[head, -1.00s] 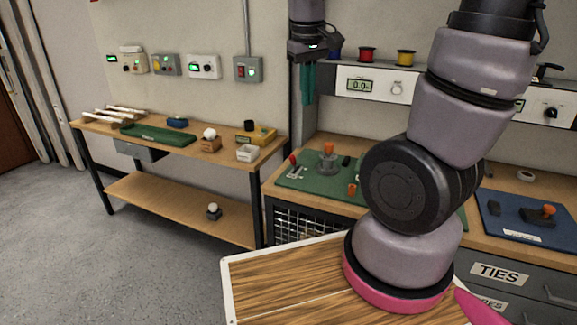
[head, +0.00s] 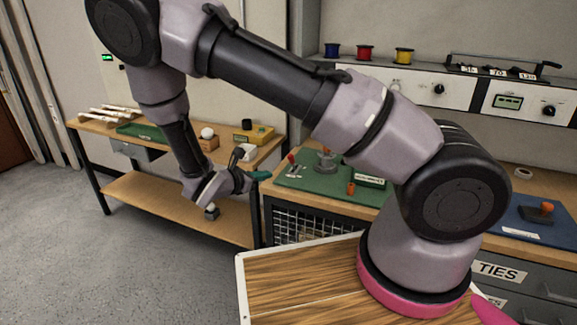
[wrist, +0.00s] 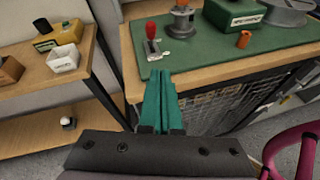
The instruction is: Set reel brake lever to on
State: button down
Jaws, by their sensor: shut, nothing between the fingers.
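A small lever with a red knob (head: 291,157) stands at the left front of the green mat on the bench. In the wrist view the red-knobbed lever (wrist: 152,31) rises from a pale slotted base plate (wrist: 153,49); any markings are too small to read. A grey spool-like post with an orange top (wrist: 181,18) stands just right of it. My gripper (head: 262,175) is just left of the bench's front-left corner. In the wrist view its teal fingers (wrist: 160,74) are together and empty, pointing toward the lever and apart from it.
The green mat (wrist: 215,50) also holds a dark green box (wrist: 235,12) and a small orange piece (wrist: 244,39). A wire-mesh cage (wrist: 205,103) is under the bench. A wooden side table (head: 90,126) with trays and blocks stands left; a gap separates it from the bench.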

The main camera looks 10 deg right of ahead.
jog(key=f+n+t, duration=0.1)
jog(key=f+n, duration=0.1)
send_near(293, 163)
jog(key=f, duration=0.1)
jog(key=w+f, duration=0.2)
jog(key=shift+d+f, duration=0.25)
jog(key=shift+w+d+r, duration=0.8)
jog(key=shift+w+d, duration=0.1)
jog(key=shift+d, duration=0.15)
jog(key=shift+w+d+r, duration=0.15)
jog(key=shift+w+d, duration=0.05)
jog(key=shift+d, duration=0.05)
jog(key=shift+w+r+y, duration=0.1)
jog(key=shift+y, duration=0.2)
